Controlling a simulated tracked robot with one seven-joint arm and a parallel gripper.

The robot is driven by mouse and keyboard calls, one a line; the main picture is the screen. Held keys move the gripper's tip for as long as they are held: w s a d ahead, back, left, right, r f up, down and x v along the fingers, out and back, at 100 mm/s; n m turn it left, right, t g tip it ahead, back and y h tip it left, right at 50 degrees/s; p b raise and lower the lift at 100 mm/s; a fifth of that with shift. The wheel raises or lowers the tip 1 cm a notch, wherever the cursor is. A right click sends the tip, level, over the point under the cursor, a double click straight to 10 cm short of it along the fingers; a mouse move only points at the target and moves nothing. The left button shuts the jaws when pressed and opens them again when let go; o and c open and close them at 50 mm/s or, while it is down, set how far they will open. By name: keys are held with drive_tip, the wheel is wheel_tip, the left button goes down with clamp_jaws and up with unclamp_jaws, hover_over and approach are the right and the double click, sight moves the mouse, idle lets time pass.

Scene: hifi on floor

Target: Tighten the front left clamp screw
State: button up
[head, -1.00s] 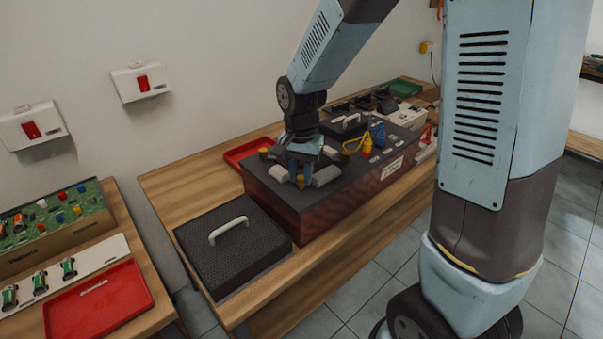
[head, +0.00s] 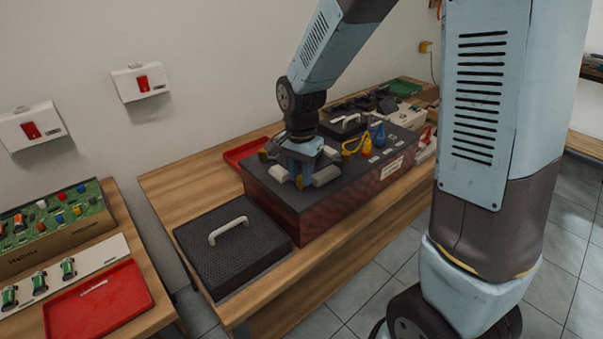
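My gripper (head: 301,168) points down over the left part of the dark box (head: 345,205) on the wooden bench. Its fingers are low among pale grey blocks on the box top; one block (head: 326,176) shows to the right of the fingers. A small brass-coloured piece (head: 299,182) shows at the fingertips on the front side, probably a clamp screw. Another brass-coloured piece (head: 263,156) shows behind and left of the gripper. The fingers are too small and too covered to tell whether they grip the front piece.
A black textured lid with a pale handle (head: 232,248) lies left of the box. Yellow (head: 356,143) and blue (head: 377,133) parts stand on the box, right of my gripper. A red tray (head: 246,151) lies behind. Bench wood is bare at the left (head: 180,197).

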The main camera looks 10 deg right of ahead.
sight(301, 177)
drive_tip(key=o, duration=0.5)
wheel_tip(301, 177, up, 14)
drive_tip(key=shift+w+f, duration=0.1)
idle(0.5)
drive_tip(key=s+d+r+n+t, duration=0.2)
drive_tip(key=s+d, duration=0.3)
drive_tip(key=s+d+r+n+t, duration=0.1)
drive_tip(key=s+d+r+n, duration=0.1)
drive_tip(key=s+d, duration=0.3)
drive_tip(key=s+d+r+n+t, duration=0.2)
drive_tip(key=s+d+r+n, duration=0.1)
drive_tip(key=s+d, duration=0.3)
drive_tip(key=shift+s+d+n+t, duration=0.1)
drive_tip(key=shift+s+n+t, duration=0.25)
drive_tip(key=shift+s, duration=0.3)
